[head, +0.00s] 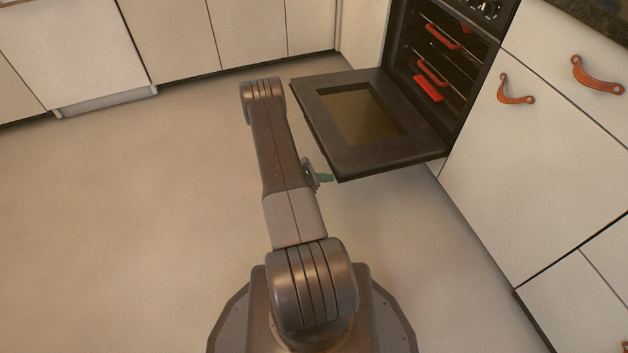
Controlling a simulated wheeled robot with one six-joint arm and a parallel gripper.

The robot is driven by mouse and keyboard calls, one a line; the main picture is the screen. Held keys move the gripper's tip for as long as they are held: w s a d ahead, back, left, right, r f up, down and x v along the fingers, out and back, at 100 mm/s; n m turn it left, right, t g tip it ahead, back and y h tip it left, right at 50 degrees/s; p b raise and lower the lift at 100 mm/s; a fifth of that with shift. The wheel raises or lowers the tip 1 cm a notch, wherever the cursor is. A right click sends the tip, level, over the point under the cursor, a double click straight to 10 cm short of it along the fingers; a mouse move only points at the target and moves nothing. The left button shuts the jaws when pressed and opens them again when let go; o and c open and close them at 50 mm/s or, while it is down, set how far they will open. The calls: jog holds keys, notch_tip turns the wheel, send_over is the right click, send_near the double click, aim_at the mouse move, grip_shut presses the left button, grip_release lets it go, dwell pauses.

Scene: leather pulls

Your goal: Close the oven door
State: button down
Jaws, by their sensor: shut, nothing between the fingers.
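The oven door (418,143) is dark with a brownish glass pane and is swung down flat, so the oven (447,57) stands open at the upper right. My gripper (328,179) shows as a small greenish tip beside my arm, close to the door's near left corner. It looks shut and holds nothing. Whether it is below the door or level with it, and whether it touches, I cannot tell. Part of the gripper is hidden behind my arm.
Red-edged racks (432,71) sit inside the oven. White cabinets with leather pulls (515,91) stand to the right of the oven. More cabinets (170,38) line the back. The floor (120,210) on the left is clear.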

jog(key=shift+a+r, duration=0.1)
jog(key=shift+r, duration=1.9)
jog(key=shift+r, duration=0.1)
